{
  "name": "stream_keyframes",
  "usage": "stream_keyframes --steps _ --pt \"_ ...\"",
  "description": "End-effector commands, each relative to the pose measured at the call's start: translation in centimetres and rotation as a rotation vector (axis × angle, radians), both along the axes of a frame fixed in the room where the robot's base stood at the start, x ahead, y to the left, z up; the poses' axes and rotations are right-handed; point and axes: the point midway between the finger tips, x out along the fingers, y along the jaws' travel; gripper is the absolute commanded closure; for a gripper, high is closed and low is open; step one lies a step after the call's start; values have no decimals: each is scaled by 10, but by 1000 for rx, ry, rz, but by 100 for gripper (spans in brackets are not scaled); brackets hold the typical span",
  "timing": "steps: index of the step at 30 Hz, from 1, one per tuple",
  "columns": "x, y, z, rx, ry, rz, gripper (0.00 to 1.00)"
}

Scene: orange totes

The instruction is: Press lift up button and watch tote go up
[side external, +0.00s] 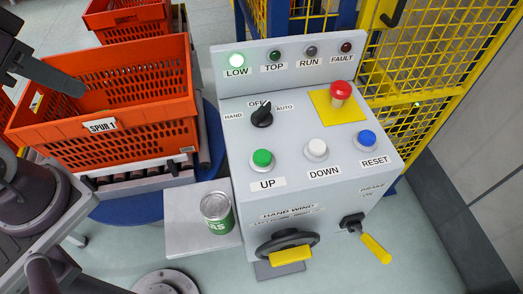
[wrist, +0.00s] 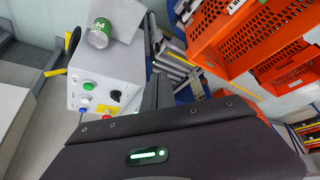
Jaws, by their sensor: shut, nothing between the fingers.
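The grey control box in the side external view carries a green UP button (side external: 262,158), a white DOWN button (side external: 316,149) and a blue RESET button (side external: 367,139). The green button also shows in the wrist view (wrist: 88,86). An orange tote (side external: 150,138) labelled SPUR 1 sits on rollers left of the box. My gripper (side external: 80,88) is shut and empty over the tote, well apart from the buttons. It also shows in the wrist view (wrist: 157,80).
A red stop button (side external: 340,92) on a yellow plate and a black selector knob (side external: 262,114) stand up from the panel. A green can (side external: 217,213) stands on a side shelf. A hand wheel (side external: 287,243) and yellow brake lever (side external: 376,248) stick out in front. Yellow fencing (side external: 430,75) is behind.

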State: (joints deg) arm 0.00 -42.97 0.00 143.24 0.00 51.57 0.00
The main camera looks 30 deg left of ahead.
Motion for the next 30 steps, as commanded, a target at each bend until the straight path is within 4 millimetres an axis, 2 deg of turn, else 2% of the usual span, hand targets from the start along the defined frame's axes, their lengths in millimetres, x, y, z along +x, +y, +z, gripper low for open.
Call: stream_keyframes --steps 18,20,22,23,26,30 --pt "1 0 0 3 1 -3 100" --pt "5 -1 2 23 7 -23 100" --pt "18 -5 6 76 22 -83 100" --pt "27 -9 8 109 27 -121 100" --pt "64 -38 15 232 17 -281 100" --pt "101 -97 16 341 -37 -473 100"
